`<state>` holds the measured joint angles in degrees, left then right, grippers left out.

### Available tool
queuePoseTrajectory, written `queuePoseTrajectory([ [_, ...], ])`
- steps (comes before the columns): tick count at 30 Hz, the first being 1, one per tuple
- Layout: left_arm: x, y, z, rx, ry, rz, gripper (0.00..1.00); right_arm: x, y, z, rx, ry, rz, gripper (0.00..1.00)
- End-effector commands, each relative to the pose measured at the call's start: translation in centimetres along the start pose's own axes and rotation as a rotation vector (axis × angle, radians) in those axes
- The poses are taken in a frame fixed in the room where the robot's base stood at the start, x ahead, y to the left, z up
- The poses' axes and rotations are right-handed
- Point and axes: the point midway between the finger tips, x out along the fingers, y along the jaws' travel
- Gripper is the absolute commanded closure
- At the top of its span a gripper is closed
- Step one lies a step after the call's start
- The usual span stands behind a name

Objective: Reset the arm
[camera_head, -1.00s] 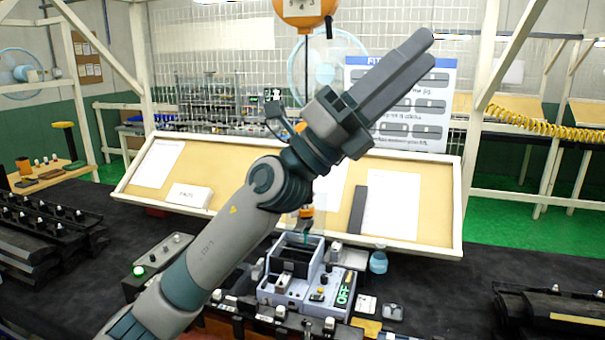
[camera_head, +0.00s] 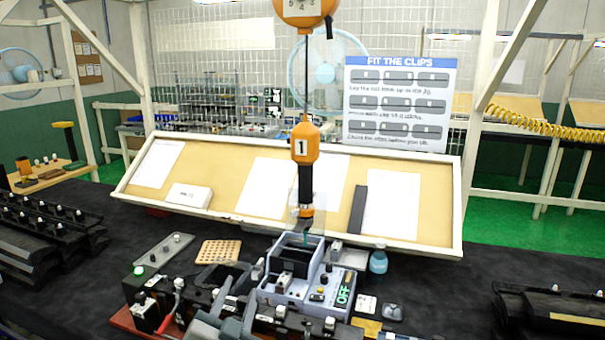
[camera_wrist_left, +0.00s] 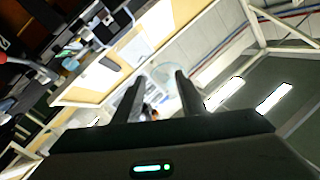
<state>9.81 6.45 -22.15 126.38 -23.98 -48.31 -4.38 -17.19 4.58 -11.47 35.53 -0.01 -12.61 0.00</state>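My left gripper (camera_head: 236,308) is low at the bottom edge of the head view, in front of the bench fixtures. In the left wrist view its two dark fingers (camera_wrist_left: 157,95) stand apart with nothing between them, so it is open and empty. Most of the left arm is out of the head view. My right gripper is not in view.
A grey fixture with an OFF display (camera_head: 343,295) stands right of the gripper. An orange hanging tool (camera_head: 305,145) hangs above it. A tilted cream board (camera_head: 225,172) stands behind.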

Motion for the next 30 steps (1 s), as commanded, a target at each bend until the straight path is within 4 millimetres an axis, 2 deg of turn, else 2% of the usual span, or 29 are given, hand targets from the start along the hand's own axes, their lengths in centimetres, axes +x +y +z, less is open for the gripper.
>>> queuePoseTrajectory([
  [1, -1.4, 0.8, 3.0, -0.029, -0.076, 0.025, 0.62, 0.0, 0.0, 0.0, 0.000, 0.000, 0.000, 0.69],
  [6, -7.0, 3.3, 11.9, -0.125, -0.325, 0.110, 0.62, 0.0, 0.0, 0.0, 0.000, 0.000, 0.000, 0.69],
  [11, -13.9, 5.6, 19.0, -0.202, -0.557, 0.189, 0.62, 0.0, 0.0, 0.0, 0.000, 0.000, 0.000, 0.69],
  [15, -20.8, 7.4, 23.9, -0.260, -0.755, 0.256, 0.62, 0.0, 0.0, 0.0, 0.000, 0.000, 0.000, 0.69],
  [18, -25.1, 8.2, 26.1, -0.290, -0.869, 0.293, 0.62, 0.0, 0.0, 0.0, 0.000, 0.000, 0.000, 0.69],
  [21, -28.5, 8.8, 27.5, -0.311, -0.952, 0.322, 0.62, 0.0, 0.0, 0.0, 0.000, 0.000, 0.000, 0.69],
  [30, -36.1, 9.7, 29.7, -0.350, -1.135, 0.385, 0.62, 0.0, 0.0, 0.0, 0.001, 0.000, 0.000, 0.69],
])
